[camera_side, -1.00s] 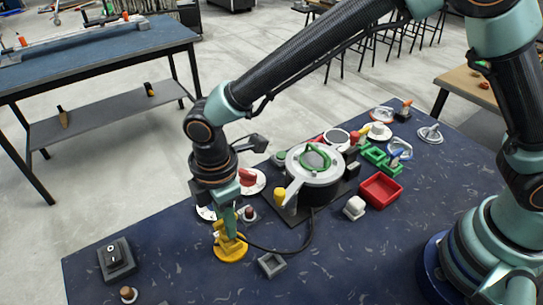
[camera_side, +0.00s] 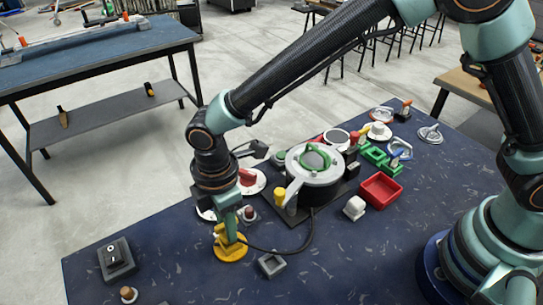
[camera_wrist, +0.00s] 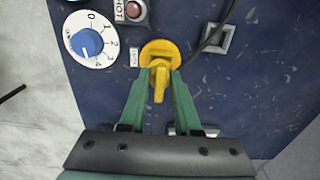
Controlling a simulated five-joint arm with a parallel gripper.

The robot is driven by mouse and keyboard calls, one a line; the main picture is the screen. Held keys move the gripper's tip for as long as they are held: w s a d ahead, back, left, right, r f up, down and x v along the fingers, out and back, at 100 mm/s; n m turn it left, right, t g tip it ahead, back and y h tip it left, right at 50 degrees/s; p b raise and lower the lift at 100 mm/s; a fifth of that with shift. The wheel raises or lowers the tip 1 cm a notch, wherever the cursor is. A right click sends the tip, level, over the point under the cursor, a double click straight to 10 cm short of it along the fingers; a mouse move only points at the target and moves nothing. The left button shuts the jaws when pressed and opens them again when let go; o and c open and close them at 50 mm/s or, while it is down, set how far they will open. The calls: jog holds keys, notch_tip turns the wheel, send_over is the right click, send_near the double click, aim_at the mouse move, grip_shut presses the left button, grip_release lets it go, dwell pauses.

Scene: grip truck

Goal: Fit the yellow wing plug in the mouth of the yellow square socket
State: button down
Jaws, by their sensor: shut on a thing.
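My gripper (camera_wrist: 160,70) is shut on the yellow wing plug (camera_wrist: 159,88), whose wing shows between the fingertips in the wrist view. The yellow socket (camera_wrist: 152,46) shows as a round yellow flange just beyond the fingertips. In the side view the socket (camera_side: 231,252) stands on the dark blue table, and my gripper (camera_side: 231,232) points down directly over it. Plug and socket overlap in both views. The socket's square mouth is hidden, so I cannot tell how deep the plug sits.
A grey square socket (camera_side: 271,264) is to the right, with a black cable (camera_side: 290,249) nearby. A blue dial (camera_wrist: 88,42) and a red button (camera_wrist: 134,10) lie beyond. A black switch box (camera_side: 116,258) is at left. The table's front middle is clear.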

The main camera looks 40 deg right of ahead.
jog(key=shift+f, duration=0.6)
dwell(1.1)
jog(key=c, duration=0.5)
grip_release()
jog(key=shift+c, duration=0.2)
jog(key=shift+o, duration=0.3)
jog(key=shift+o, duration=1.3)
jog(key=shift+r, duration=0.1)
jog(key=shift+r, duration=3.65)
